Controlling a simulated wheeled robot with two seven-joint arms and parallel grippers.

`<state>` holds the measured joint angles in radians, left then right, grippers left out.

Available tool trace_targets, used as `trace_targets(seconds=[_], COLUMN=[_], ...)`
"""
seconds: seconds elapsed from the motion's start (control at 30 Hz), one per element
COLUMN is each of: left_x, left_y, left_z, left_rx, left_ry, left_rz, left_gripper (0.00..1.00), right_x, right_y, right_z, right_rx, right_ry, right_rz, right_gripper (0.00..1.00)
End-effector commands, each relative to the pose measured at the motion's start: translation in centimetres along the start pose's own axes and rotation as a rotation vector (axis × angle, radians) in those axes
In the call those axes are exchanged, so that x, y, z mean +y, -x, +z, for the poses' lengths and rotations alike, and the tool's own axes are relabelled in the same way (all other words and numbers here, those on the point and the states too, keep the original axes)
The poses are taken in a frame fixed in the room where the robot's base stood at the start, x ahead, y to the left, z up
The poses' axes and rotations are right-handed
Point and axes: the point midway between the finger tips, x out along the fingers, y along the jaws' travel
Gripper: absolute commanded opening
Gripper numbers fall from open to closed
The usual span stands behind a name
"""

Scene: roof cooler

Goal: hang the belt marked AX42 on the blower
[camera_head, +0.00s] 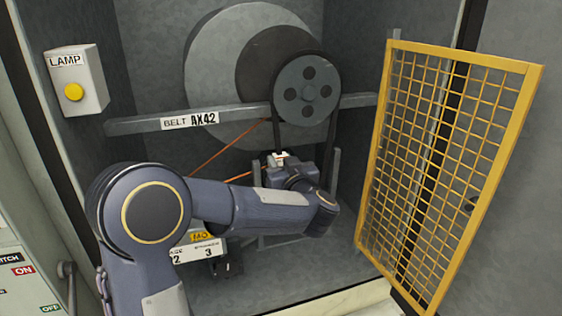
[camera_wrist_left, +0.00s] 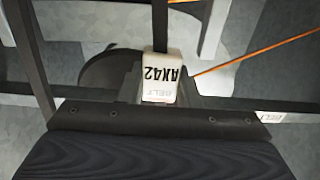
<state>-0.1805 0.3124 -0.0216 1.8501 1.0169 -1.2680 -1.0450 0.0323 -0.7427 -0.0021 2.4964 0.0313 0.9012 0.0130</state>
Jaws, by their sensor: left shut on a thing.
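The blower's grey pulley with round holes (camera_head: 307,90) sits in front of large discs inside the cabinet. A dark belt (camera_head: 276,136) runs down from the pulley's left side to my left gripper (camera_head: 279,160). A dark band follows the pulley's upper rim; I cannot tell whether the belt is fully seated there. In the left wrist view the gripper is shut on the belt at its white tag (camera_wrist_left: 160,78), which reads BELT AX42 upside down. Another dark strand (camera_wrist_left: 32,60) shows at the left. The belt's lower part is hidden by my arm. My right gripper is not in view.
A grey crossbar labelled BELT AX42 (camera_head: 190,121) runs behind the arm. A yellow mesh guard door (camera_head: 450,165) stands open at right. A lamp box with a yellow button (camera_head: 75,82) is at left. An orange line (camera_head: 226,144) crosses behind the arm. A labelled unit (camera_head: 198,250) sits below.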

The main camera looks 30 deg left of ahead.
Motion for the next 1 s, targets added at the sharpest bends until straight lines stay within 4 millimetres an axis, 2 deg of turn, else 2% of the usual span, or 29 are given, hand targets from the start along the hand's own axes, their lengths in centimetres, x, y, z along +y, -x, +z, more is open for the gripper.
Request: trace_targets(seconds=[0.47, 0.5, 0.67, 0.7, 1.0], left_x=[0.00, 0.00, 0.00, -0.01, 0.03], left_y=[0.00, 0.00, 0.00, 0.00, 0.29], left_z=[0.42, 0.42, 0.43, 0.43, 0.53], left_rx=[0.001, 0.001, 0.001, 0.001, 0.000], left_ry=[0.001, 0.001, 0.001, 0.001, 0.001], left_rz=[0.000, 0.000, 0.000, 0.000, 0.001], left_gripper=[0.00, 0.32, 0.53, 0.56, 0.56], right_x=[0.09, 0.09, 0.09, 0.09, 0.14], right_y=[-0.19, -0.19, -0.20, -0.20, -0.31], right_z=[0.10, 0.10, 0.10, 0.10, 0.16], right_rx=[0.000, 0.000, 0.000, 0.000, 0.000], right_ry=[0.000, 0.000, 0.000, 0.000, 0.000], right_rz=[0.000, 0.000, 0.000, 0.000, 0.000], right_gripper=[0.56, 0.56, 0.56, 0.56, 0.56])
